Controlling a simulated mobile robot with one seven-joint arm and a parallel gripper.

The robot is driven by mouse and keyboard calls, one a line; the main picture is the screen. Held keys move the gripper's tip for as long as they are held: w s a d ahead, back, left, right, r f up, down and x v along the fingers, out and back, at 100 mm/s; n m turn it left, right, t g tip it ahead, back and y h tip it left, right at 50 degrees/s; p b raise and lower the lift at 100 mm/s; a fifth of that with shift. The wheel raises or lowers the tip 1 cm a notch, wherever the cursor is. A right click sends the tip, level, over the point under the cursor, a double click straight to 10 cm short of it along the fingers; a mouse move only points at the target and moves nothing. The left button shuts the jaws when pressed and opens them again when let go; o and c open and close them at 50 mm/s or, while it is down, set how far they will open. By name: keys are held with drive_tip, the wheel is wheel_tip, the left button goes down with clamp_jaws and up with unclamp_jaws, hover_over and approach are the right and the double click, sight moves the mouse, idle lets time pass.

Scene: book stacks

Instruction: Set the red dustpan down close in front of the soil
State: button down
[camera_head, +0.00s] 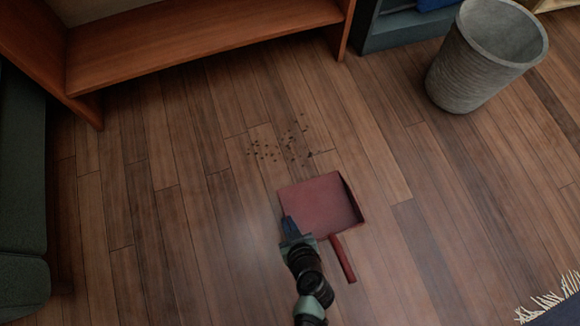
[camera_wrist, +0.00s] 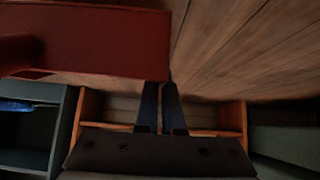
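The red dustpan (camera_head: 322,205) is just below the scattered soil (camera_head: 285,147) in the head view, with a short strip of floor between them. Its handle (camera_head: 342,258) points down, away from the soil. My gripper (camera_head: 290,226) is at the dustpan's lower-left edge, with its fingers close together. In the wrist view the dustpan (camera_wrist: 90,40) fills the upper left, and my fingers (camera_wrist: 161,95) meet its edge, one tip partly hidden behind it. They look shut on that edge. I cannot tell whether the dustpan touches the floor.
A wooden shelf (camera_head: 200,40) stands behind the soil. A grey waste bin (camera_head: 487,60) is at the upper right. A dark green seat (camera_head: 22,190) is along the left, and a fringed rug (camera_head: 555,305) at the lower right.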

drive_tip(key=shift+w+f+b, duration=0.1)
drive_tip(key=shift+f+b, duration=1.45)
drive_tip(key=shift+f, duration=0.95)
drive_tip(key=shift+f, duration=0.15)
drive_tip(key=c, duration=1)
unclamp_jaws()
drive_tip(key=shift+c, duration=0.2)
